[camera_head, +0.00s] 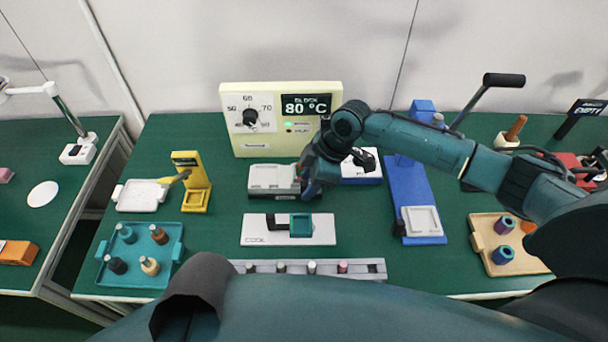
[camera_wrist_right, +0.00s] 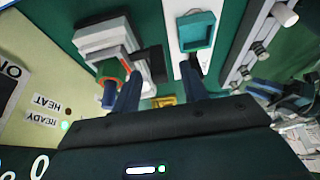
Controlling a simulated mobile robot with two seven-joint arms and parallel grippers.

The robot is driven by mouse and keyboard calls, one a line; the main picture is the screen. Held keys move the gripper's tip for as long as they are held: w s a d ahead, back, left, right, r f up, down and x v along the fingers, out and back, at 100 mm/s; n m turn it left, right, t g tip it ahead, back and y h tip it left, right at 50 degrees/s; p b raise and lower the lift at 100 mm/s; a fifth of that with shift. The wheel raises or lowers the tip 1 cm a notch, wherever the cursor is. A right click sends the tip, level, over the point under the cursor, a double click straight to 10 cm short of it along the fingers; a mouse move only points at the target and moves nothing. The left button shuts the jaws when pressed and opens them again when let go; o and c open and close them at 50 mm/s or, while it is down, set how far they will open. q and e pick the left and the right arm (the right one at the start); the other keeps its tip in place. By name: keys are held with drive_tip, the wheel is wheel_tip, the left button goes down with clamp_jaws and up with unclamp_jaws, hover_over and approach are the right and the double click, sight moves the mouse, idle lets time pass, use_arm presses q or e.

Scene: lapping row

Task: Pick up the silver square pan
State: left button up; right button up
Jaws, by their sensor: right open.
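A light silver square pan (camera_head: 270,177) sits on a grey block in front of the cream heater panel. It also shows at upper left in the right wrist view (camera_wrist_right: 100,36). My right gripper (camera_head: 311,186) is at the right end of this block, pointing down, and hides that end. In the wrist view the gripper (camera_wrist_right: 160,78) is open, fingers apart. A dark handle-like part (camera_wrist_right: 154,62) shows near the gap between the fingertips; I cannot tell whether they touch it. My left gripper is not in view.
A teal square pan (camera_head: 301,225) with a dark handle sits on the white COOL plate (camera_head: 258,238). A blue stand (camera_head: 420,182) is at right, a yellow stand (camera_head: 195,185) at left. A grey rail (camera_head: 368,267) with pegs runs along the front. Green table is clear between them.

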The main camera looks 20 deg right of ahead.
drive_tip(key=shift+x, duration=1.2)
drive_tip(key=shift+w+r, duration=0.1)
clamp_jaws()
